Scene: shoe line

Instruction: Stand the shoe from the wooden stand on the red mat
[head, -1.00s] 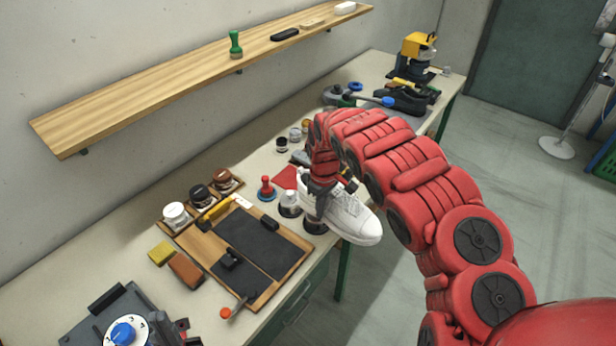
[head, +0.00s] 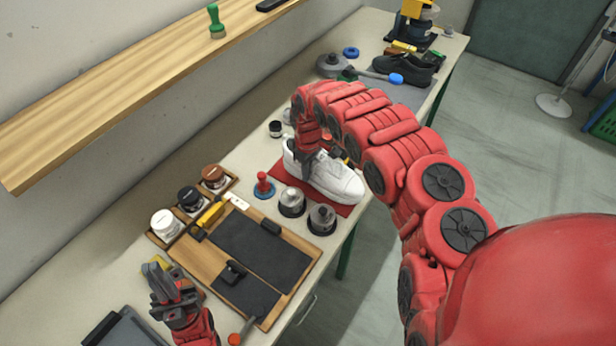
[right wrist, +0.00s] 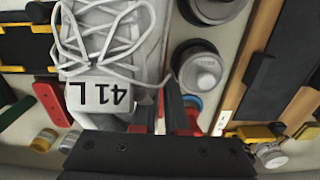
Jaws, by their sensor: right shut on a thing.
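The white laced shoe (head: 325,178) is upright at the red mat (head: 345,209), its toe pointing right and toward me in the head view. I cannot tell whether its sole touches the mat. My right gripper (head: 308,165) is shut on the shoe near its heel end.
Two metal-topped dark cylinders (head: 322,219) and a red-handled stamp (head: 263,186) stand close to the mat. A wooden board with dark pads (head: 200,258) lies nearer me, with jars (head: 166,224) behind it. A black shoe (head: 403,70) sits farther back.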

